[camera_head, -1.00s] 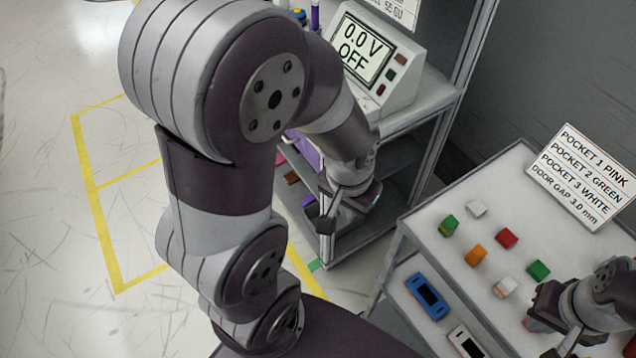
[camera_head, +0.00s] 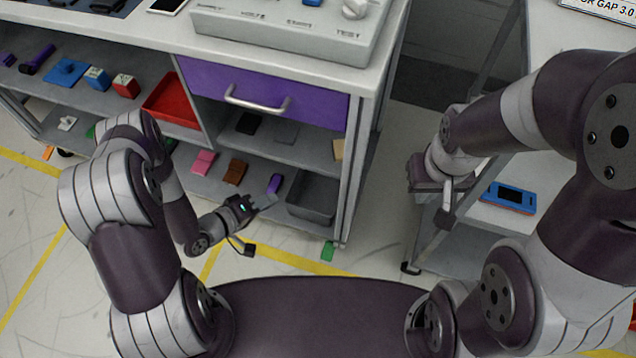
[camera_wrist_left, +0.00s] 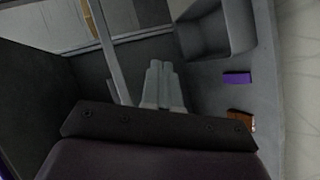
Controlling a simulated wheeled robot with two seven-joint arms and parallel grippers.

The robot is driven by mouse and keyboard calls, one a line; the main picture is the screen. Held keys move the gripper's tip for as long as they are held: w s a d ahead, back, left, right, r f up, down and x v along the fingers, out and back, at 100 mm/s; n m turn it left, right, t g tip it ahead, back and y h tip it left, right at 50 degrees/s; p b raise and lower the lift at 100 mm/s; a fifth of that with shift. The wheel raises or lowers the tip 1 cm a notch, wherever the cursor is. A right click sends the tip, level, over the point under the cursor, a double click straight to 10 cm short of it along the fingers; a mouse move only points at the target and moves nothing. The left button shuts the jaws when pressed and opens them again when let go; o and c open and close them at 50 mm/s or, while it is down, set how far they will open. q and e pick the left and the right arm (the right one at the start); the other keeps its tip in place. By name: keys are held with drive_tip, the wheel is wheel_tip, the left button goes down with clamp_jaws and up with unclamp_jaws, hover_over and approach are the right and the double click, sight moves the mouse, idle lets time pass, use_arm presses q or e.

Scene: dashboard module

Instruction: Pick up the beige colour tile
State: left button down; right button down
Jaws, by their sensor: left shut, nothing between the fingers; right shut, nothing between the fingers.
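A beige tile (camera_head: 338,150) lies at the right end of the shelf under the purple drawer, partly hidden by the cabinet's post. A tan strip (camera_wrist_left: 97,18) at the top of the left wrist view may be the same tile; I cannot tell. My left gripper (camera_head: 265,201) is shut and empty in front of the lower shelf, near a purple tile (camera_head: 274,184). Its closed fingers (camera_wrist_left: 160,84) show in the left wrist view, apart from the purple tile (camera_wrist_left: 237,78). My right gripper (camera_head: 446,212) is shut and empty, right of the cabinet by the other bench.
A grey bin (camera_head: 313,196) stands right of the purple tile. Pink (camera_head: 204,162) and brown (camera_head: 235,172) tiles lie to its left. Dark (camera_head: 250,123) and grey (camera_head: 286,133) tiles share the beige tile's shelf. The purple drawer (camera_head: 300,96) is above. A blue device (camera_head: 509,197) lies at right.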

sight(322, 169)
use_arm(q)
wheel_tip(322, 169, up, 6)
drive_tip(key=d+n+t+h, duration=0.2)
drive_tip(key=n+t+h, duration=0.1)
drive_tip(key=h, duration=0.1)
drive_tip(key=x, duration=0.4)
drive_tip(key=b+x, duration=0.1)
drive_tip(key=x, duration=0.3)
drive_tip(key=s+d+b+x, duration=0.1)
drive_tip(key=x, duration=0.3)
drive_tip(key=shift+s, duration=0.1)
drive_tip(key=shift+d, duration=0.65)
drive_tip(key=shift+r, duration=0.1)
